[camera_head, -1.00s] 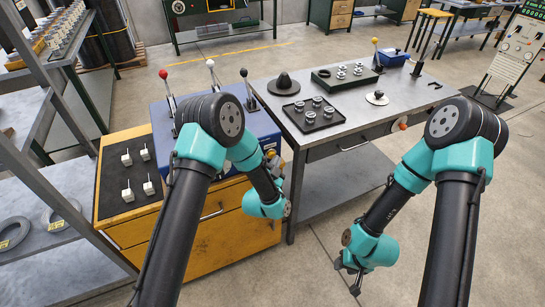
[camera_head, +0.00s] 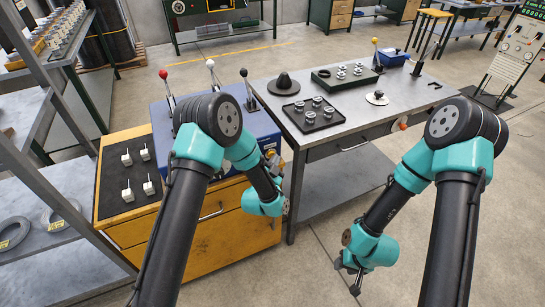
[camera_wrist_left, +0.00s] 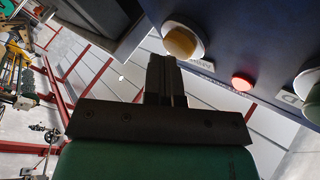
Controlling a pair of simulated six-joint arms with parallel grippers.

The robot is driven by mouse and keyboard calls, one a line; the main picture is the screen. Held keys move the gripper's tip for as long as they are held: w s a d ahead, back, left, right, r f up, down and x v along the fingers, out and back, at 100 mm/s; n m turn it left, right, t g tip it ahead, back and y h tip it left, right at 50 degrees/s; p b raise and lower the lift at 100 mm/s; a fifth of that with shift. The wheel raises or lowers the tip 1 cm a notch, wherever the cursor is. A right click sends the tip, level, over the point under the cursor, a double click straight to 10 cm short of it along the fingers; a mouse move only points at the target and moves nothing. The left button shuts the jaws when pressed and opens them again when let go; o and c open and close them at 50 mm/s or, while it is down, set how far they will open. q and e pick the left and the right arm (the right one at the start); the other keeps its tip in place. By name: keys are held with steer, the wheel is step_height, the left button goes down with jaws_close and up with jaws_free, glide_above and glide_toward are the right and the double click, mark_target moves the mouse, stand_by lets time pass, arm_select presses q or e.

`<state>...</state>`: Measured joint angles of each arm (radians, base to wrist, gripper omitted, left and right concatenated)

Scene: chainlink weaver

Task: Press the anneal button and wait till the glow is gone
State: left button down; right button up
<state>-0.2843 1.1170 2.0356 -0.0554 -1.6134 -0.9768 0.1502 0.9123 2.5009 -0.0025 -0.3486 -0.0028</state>
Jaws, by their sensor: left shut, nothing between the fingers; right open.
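The blue cabinet (camera_head: 184,161) with levers on top stands on the yellow drawer unit. In the left wrist view, its dark blue front carries an amber button (camera_wrist_left: 180,41) in a pale ring, a smaller bright red round piece (camera_wrist_left: 242,82), and a pale green piece (camera_wrist_left: 313,92) cut off at the right edge. My right gripper (camera_head: 352,279) is open, low over the floor.
A grey bench (camera_head: 340,110) stands to the right with a black tray (camera_head: 312,124), a black cone and a green block. A black mat (camera_head: 112,180) with several small white pieces lies left of the cabinet. A metal shelf rises at far left.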

stand_by(0.4)
arm_select(q)
steer(key=shift+s+d, duration=0.35)
steer(key=shift+s, duration=0.4)
steer(key=s+d, duration=0.1)
steer(key=s, duration=0.1)
steer(key=s+d, duration=0.1)
steer(key=s, duration=0.1)
steer(key=shift+s+d, duration=0.2)
stand_by(0.9)
